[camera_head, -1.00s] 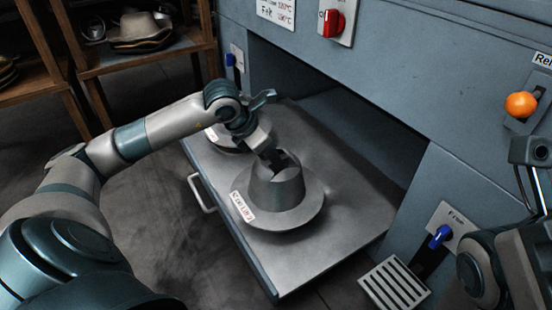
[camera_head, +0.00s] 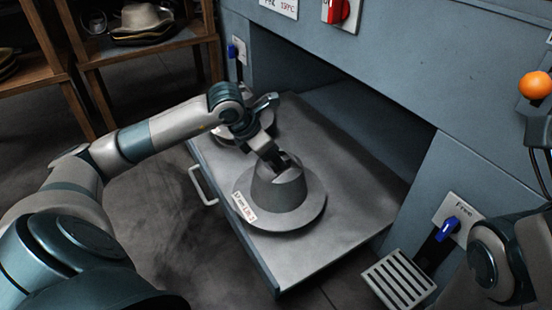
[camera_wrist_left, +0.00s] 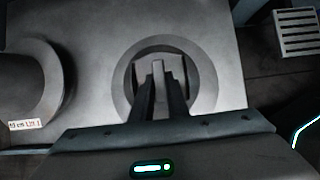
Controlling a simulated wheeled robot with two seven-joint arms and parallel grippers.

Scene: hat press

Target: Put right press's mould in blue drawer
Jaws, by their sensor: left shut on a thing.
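A grey metal hat-shaped mould (camera_head: 274,192) with a wide brim and a white label sits on the pulled-out grey tray (camera_head: 345,225) of the press. It also shows in the left wrist view (camera_wrist_left: 204,78). My left gripper (camera_head: 281,161) comes down from above and is shut on the mould's top, its fingers at the centre of the crown in the left wrist view (camera_wrist_left: 158,72). A second mould (camera_head: 228,137) stands behind on the same tray, partly hidden by my left arm. No clearly blue drawer shows. My right gripper is out of view; part of my right arm shows at lower right.
The press body (camera_head: 350,70) rises behind the tray, with a dark opening above it. A handle (camera_head: 203,185) is on the tray's left side. A wooden shelf with hats (camera_head: 145,20) stands back left.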

